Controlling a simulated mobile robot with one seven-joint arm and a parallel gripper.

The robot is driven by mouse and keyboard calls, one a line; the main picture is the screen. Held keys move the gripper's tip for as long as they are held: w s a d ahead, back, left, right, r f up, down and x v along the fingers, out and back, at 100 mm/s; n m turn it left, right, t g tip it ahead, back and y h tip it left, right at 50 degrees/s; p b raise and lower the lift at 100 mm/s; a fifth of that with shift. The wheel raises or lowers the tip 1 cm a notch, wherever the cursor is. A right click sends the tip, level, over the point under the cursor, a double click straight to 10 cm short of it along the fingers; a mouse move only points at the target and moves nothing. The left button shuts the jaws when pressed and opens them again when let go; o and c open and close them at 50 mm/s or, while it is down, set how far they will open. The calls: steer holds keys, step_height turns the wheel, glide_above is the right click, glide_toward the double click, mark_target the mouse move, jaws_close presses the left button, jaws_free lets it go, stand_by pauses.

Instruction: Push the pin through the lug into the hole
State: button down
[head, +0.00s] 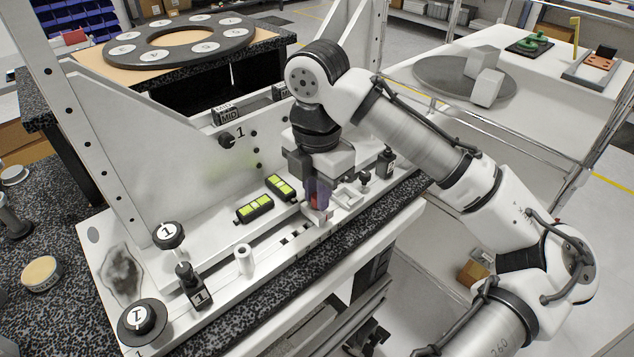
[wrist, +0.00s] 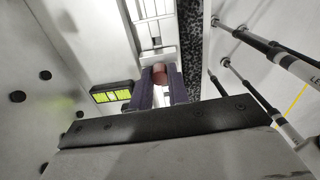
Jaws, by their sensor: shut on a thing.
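My gripper (head: 318,203) points down over the middle of the white fixture rail, with its dark purple fingers low beside a small white block. In the wrist view my gripper (wrist: 160,92) is shut on a reddish-brown round-ended piece, which I take for the pin (wrist: 159,74). The small white block, probably the lug (wrist: 157,54), is right at the fingertips. Whether the pin touches it or enters it I cannot tell. The hole is not visible. In the head view the fingers mostly hide the pin.
Two black and yellow-green blocks (head: 254,209) (head: 280,188) lie left of the gripper on the white fixture (head: 210,262). A white cylinder (head: 244,260) and black knobs (head: 168,235) stand at the near left. A tall white plate rises behind. Dark rods cross the wrist view's right side.

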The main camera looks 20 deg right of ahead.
steer(key=c, duration=1.3)
jaws_free()
step_height(320, 180, up, 14)
steer(key=shift+f, duration=0.1)
